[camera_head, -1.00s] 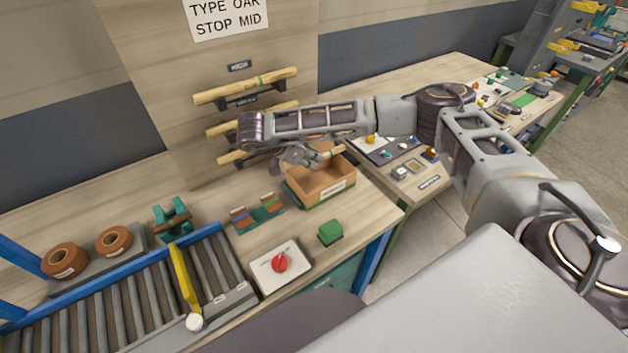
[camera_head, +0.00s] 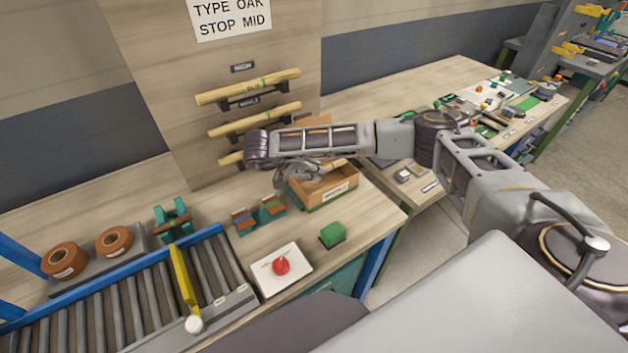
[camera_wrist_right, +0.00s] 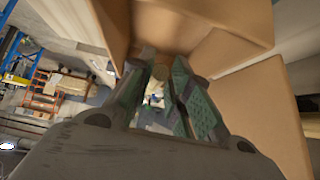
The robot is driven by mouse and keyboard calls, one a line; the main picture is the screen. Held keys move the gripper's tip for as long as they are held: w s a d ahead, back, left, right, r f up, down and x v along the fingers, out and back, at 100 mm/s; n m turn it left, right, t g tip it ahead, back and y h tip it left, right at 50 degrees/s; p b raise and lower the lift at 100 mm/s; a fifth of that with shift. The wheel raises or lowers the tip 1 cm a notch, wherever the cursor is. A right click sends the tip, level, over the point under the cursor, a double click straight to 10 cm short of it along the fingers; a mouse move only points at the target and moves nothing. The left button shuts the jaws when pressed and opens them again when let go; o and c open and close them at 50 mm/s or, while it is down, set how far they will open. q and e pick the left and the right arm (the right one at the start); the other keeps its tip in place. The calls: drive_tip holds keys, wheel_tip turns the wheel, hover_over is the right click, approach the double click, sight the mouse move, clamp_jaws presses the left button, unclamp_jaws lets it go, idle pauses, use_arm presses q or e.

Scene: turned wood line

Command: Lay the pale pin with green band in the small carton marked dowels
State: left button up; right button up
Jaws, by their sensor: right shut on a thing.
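The small carton (camera_head: 349,181) is an open brown box with a white label on its front side, standing near the right end of the bench. My right gripper (camera_head: 308,172) is at the carton's opening, shut on a pale pin (camera_head: 333,165). In the right wrist view, the green-padded fingers (camera_wrist_right: 165,90) point down between the carton's brown walls (camera_wrist_right: 215,25). The pin is mostly hidden by the gripper. My left gripper is out of view.
Wooden pins lie on wall rests (camera_head: 247,88) behind the carton. A teal cradle (camera_head: 260,215), a green block (camera_head: 332,235) and a red-knobbed box (camera_head: 281,266) stand in front. A roller conveyor (camera_head: 130,305) is at the left.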

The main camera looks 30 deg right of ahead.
drive_tip(key=shift+f+b, duration=0.35)
drive_tip(key=shift+f, duration=1.7)
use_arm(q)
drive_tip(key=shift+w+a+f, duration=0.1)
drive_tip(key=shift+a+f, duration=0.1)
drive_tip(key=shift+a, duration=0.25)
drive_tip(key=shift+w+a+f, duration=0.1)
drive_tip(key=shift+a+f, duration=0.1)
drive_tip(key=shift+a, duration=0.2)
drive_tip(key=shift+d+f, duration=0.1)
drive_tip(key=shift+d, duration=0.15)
use_arm(e)
drive_tip(key=shift+f, duration=0.25)
drive_tip(key=shift+f+b, duration=0.25)
drive_tip(key=shift+b, duration=0.05)
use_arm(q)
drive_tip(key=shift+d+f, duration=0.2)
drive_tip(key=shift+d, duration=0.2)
use_arm(e)
drive_tip(key=shift+f, duration=0.15)
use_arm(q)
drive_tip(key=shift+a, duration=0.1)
